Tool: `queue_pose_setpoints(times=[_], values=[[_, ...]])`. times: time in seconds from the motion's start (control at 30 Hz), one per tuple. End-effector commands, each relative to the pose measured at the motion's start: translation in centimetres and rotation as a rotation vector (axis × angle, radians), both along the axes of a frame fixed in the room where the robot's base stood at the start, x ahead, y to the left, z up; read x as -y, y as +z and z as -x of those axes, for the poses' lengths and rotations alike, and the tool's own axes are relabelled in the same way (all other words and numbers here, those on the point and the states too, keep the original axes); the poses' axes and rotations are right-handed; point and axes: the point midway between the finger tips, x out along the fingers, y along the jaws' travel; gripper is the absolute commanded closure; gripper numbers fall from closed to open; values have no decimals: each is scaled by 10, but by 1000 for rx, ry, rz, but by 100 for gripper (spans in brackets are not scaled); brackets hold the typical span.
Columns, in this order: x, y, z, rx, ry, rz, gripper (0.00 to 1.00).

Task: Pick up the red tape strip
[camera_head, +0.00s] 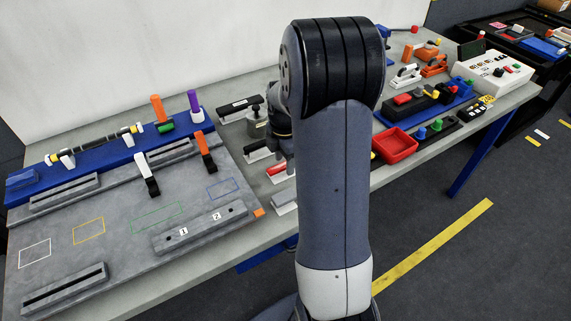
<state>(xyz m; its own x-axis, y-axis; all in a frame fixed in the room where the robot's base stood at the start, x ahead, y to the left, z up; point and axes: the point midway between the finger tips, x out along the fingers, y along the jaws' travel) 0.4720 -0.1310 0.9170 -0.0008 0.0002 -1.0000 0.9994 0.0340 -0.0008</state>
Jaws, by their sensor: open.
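I cannot single out the red tape strip with certainty. A small red piece (276,169) lies on the table just left of my arm, among small blocks with light tops, and may be it. My arm stands upright in the middle of the view and hides the table behind it. A dark wrist part of mine shows at its left edge, above these small blocks. My gripper's fingers are hidden behind the arm.
A grey board (120,255) with coloured outlines and slotted bars fills the left, with a blue rail (100,160) behind it. A red tray (395,146), a blue tray and a white control box (492,75) stand at right.

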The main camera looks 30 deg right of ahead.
Motion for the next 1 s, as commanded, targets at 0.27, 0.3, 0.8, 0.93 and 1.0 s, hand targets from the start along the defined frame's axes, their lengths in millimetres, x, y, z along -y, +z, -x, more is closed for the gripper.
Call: queue_pose_setpoints(times=[0.27,0.3,0.8,0.93,1.0], values=[[0,0,0,1,0,0,64],[0,0,0,1,0,0,67],[0,1,0,1,0,0,96],[0,4,-1,2,0,1,96],[1,11,-1,5,0,2,96]])
